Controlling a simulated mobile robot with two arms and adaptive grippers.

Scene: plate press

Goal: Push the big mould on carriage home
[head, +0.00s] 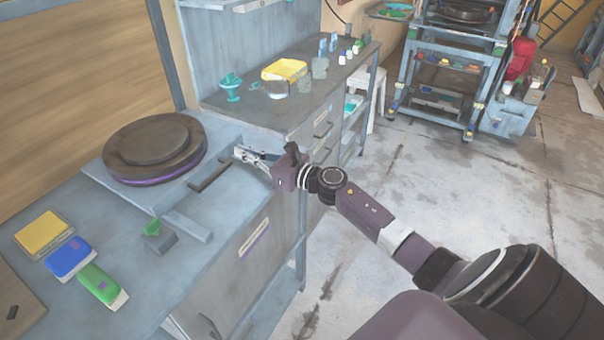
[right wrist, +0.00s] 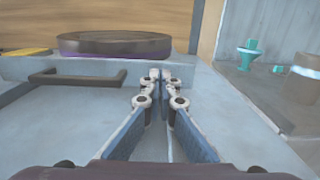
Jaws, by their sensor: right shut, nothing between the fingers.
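The big mould (head: 155,148) is a round, dark brown disc with a purple band low on its side. It sits on the grey carriage (head: 115,192) on the left bench. A dark bar handle (head: 208,174) stands at the carriage's near right side. In the right wrist view the mould (right wrist: 115,43) and the handle (right wrist: 77,77) show ahead and to the left. My right gripper (head: 238,151) is shut and empty, just right of the handle and apart from the mould. It also shows in the right wrist view (right wrist: 160,75). My left gripper is out of view.
Yellow (head: 43,233), blue (head: 68,257) and green (head: 98,284) blocks lie at the bench's front left. A small green-topped piece (head: 155,231) sits near a grey block. A higher bench at the back holds a yellow tray (head: 285,70) and cups.

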